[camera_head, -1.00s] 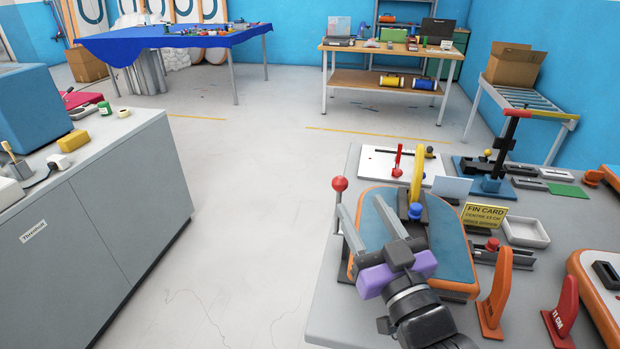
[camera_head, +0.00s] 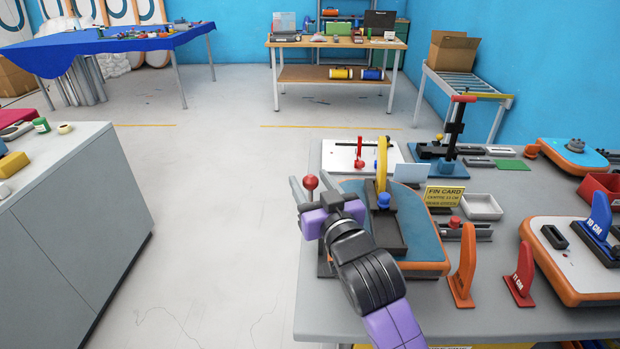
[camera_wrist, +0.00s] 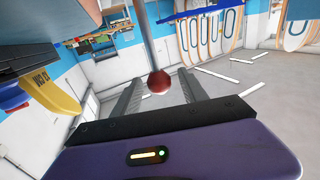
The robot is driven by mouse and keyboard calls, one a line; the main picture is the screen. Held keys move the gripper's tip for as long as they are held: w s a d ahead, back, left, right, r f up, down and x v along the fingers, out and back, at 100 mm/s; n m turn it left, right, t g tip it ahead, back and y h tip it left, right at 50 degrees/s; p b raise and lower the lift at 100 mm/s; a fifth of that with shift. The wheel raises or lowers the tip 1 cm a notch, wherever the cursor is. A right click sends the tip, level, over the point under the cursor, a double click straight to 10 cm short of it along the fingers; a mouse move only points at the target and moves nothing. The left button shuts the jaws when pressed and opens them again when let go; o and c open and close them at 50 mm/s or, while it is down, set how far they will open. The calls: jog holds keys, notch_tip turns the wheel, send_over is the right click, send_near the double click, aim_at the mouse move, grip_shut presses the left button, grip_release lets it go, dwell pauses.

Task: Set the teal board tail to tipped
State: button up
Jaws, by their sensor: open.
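The teal board (camera_head: 424,240) with an orange rim lies on the grey table's near left part. A lever with a red ball knob (camera_head: 311,182) stands upright at the board's left edge; the gripper hides much of its rod. My gripper (camera_head: 309,187) is open, with one finger on each side of the knob in the head view. In the wrist view the red knob (camera_wrist: 159,82) shows between the two grey fingers (camera_wrist: 160,95), near their tips, with its rod running up the picture. I cannot tell whether a finger touches it.
A yellow fin (camera_head: 382,165) with a blue knob stands in a dark holder on the board. A yellow fin card (camera_head: 443,196), an orange fin (camera_head: 463,265) and a red fin (camera_head: 521,275) stand to the right. Open floor lies left of the table.

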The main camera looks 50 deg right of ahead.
jog(key=shift+w+d, duration=0.2)
jog(key=shift+w, duration=0.1)
grip_shut()
dwell(1.3)
